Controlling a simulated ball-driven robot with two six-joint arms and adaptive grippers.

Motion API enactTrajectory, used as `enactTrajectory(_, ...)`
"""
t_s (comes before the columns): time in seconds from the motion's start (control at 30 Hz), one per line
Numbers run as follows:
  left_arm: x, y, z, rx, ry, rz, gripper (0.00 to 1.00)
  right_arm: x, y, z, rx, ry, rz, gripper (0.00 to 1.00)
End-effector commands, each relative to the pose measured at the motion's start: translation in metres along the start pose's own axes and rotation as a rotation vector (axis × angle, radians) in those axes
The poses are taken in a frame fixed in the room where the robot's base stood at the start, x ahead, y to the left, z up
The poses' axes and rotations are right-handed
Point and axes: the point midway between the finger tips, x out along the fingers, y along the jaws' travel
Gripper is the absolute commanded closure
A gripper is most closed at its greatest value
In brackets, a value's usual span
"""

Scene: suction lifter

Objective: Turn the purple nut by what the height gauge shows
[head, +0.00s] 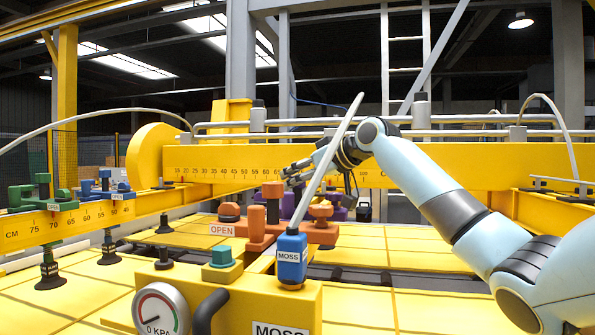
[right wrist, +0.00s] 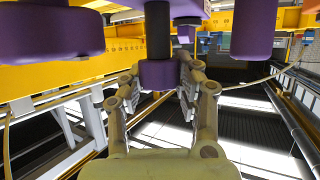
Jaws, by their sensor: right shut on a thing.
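My right gripper (head: 325,178) reaches in from the right in the head view, among purple parts (head: 290,205) behind an orange block. In the right wrist view its two fingers (right wrist: 160,82) are shut on the purple nut (right wrist: 160,73), which sits at the end of a dark stem (right wrist: 158,35). Larger purple cylinders hang at the left (right wrist: 60,33) and right (right wrist: 254,28) of it. In the head view the nut is mostly hidden behind the fingers and the orange parts. I cannot make out a height gauge reading. My left gripper is not in view.
A yellow beam (head: 230,160) with a scale crosses behind. Orange clamp parts (head: 262,228), a blue MOSS lever (head: 291,256) with a pale rod, a teal knob (head: 222,257) and a KPA dial (head: 159,313) stand in front. Green (head: 43,190) and blue (head: 106,186) fittings sit on the left beam.

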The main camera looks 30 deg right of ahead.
Motion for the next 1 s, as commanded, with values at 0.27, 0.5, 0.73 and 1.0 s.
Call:
enactTrajectory(0.27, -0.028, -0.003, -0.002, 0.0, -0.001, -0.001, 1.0, 0.0, -0.003, -0.003, 0.103, 0.001, 0.238, 1.0)
enactTrajectory(0.5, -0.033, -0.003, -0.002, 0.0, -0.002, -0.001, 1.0, 0.001, -0.003, -0.002, 0.192, 0.001, 0.445, 1.0)
enactTrajectory(0.73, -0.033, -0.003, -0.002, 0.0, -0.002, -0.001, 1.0, 0.002, -0.003, -0.001, 0.262, -0.001, 0.619, 1.0)
enactTrajectory(1.0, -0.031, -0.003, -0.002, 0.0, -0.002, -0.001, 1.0, 0.001, -0.001, 0.001, 0.317, -0.004, 0.759, 1.0)
